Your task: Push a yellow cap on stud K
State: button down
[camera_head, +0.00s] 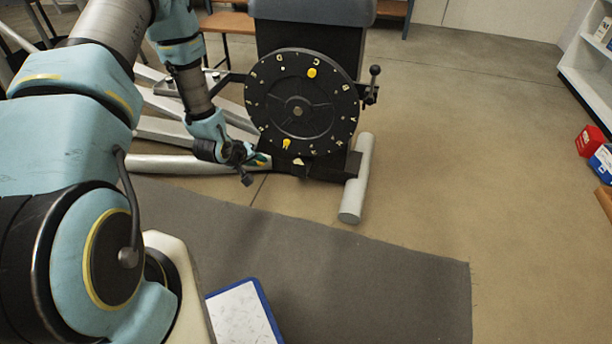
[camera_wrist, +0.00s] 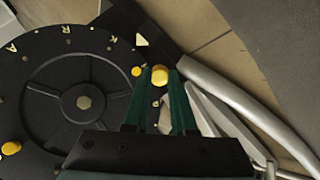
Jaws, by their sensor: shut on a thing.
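My gripper (camera_head: 260,160) is low at the left of the black disc (camera_head: 335,118), beside its lower left rim. In the wrist view its two green fingers (camera_wrist: 160,77) are shut on a round yellow cap (camera_wrist: 159,76) at their tips. The disc has pale letters around its rim and stands upright. Two yellow caps are on the disc: one near the top (camera_head: 312,72) and one at the lower left (camera_head: 286,144). The wrist view shows one cap close to the held cap (camera_wrist: 136,71) and one at the left edge (camera_wrist: 10,148).
A black handle with a ball knob (camera_head: 375,70) sticks out at the disc's right. Grey tubular legs (camera_head: 358,180) support the machine. A dark mat (camera_head: 340,270) and a blue clipboard (camera_head: 245,312) lie in front.

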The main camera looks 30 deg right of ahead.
aim_at(311, 147)
jog(key=w+d+f+n+t+h+b, duration=0.1)
jog(key=d+f+t+b, duration=0.3)
jog(key=d+b, duration=0.5)
jog(key=w+d+f+t+h+b, duration=0.1)
jog(key=d+f+t+h+b, duration=0.3)
jog(key=b, duration=1.5)
jog(key=d, duration=0.4)
jog(key=shift+w+d+f+n, duration=0.25)
jog(key=shift+w+d+n, duration=0.15)
jog(key=shift+w+d, duration=0.1)
jog(key=shift+x, duration=1.15)
jog(key=shift+w+d+b, duration=0.35)
jog(key=shift+w+d, duration=0.05)
jog(key=shift+d, duration=0.05)
jog(key=c, duration=0.7)
grip_release()
jog(key=shift+o, duration=0.2)
